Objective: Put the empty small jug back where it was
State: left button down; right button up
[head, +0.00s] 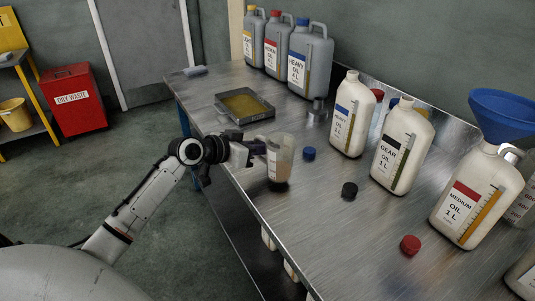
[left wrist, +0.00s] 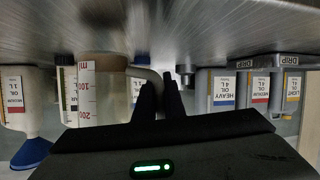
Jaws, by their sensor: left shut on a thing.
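The small clear jug (head: 279,163), with a white measuring scale, is at the left edge of the metal bench. My left gripper (head: 250,152) is shut on its handle from the left. The left wrist view, which is upside down, shows the jug (left wrist: 112,95) beside the fingers (left wrist: 160,98), with its handle (left wrist: 146,75) between them. The jug looks upright, with a dark brownish tint low down. I cannot tell whether its base touches the bench. My right gripper is not in view.
A drip tray (head: 245,106) lies behind the jug. Blue (head: 309,153), black (head: 349,190) and red (head: 410,244) caps lie to its right. White oil bottles stand beyond, the medium one (head: 478,195) under a blue funnel (head: 503,112). Grey cans (head: 308,62) stand at the back. The front bench (head: 330,250) is clear.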

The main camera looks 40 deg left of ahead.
pick_arm(q)
jog(key=shift+f, duration=0.85)
jog(key=shift+f, duration=0.15)
jog(key=c, duration=1.8)
grip_release()
jog(key=shift+c, duration=0.2)
jog(key=shift+s+a, duration=0.1)
jog(key=shift+s, duration=0.2)
jog(key=v, duration=1.1)
jog(key=shift+r, duration=0.35)
